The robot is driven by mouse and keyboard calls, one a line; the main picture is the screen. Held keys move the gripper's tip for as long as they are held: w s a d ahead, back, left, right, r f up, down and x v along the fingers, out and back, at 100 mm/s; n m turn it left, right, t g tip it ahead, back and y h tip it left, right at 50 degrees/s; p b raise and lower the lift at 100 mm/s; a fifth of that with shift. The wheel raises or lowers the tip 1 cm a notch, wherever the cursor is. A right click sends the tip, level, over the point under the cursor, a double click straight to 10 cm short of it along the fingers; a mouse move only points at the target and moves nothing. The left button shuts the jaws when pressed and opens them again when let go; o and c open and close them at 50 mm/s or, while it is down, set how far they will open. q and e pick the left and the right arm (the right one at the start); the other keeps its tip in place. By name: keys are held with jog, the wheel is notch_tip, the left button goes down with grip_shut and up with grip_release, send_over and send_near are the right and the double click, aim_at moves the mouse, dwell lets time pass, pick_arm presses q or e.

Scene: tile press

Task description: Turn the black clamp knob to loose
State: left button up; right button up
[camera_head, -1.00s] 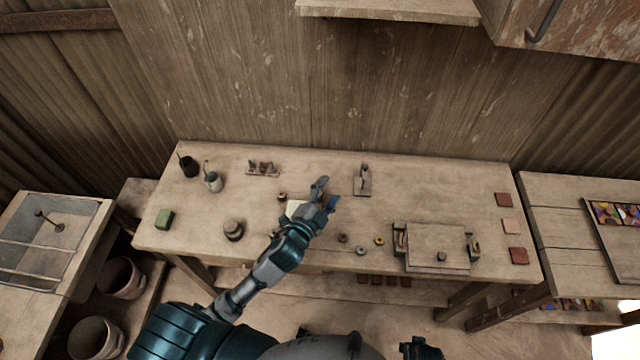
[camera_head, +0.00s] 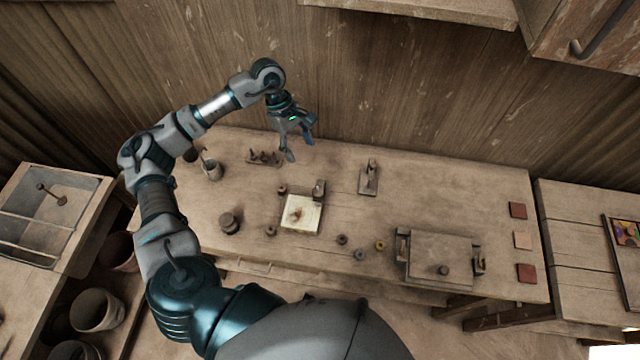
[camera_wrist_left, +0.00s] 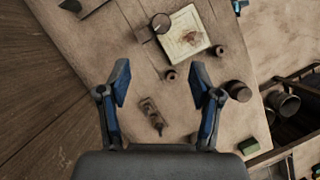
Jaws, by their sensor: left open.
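A cream square tile (camera_head: 302,214) with a brownish motif lies on the workbench; it also shows in the left wrist view (camera_wrist_left: 185,40). A dark round knob (camera_head: 319,187) stands at its back corner and shows as a dark disc in the left wrist view (camera_wrist_left: 161,23). It looks like the clamp knob, but its turn setting cannot be read. My left gripper (camera_head: 299,147) is open and empty, raised above the back of the bench, apart from the knob. My right gripper is out of view.
A rack of small tools (camera_head: 264,158) stands near my left gripper. A small upright device (camera_head: 369,178) is right of the knob. A wooden press (camera_head: 440,258) with side clamps is at front right. Small pots (camera_head: 230,222) and rings dot the bench.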

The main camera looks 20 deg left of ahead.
pick_arm(q)
jog(key=p, duration=0.2)
send_near(317, 191)
jog(key=x, duration=0.3)
jog(key=p+x, duration=0.1)
jog(key=x, duration=0.3)
jog(key=shift+d+f, duration=0.25)
jog(key=shift+d, duration=0.1)
jog(key=shift+d+f+p, duration=0.15)
jog(key=shift+f+p, duration=0.15)
jog(key=shift+f, duration=0.4)
jog(key=shift+a, duration=0.2)
jog(key=shift+c, duration=1.1)
jog(key=c, duration=0.9)
jog(key=shift+s+d, duration=0.1)
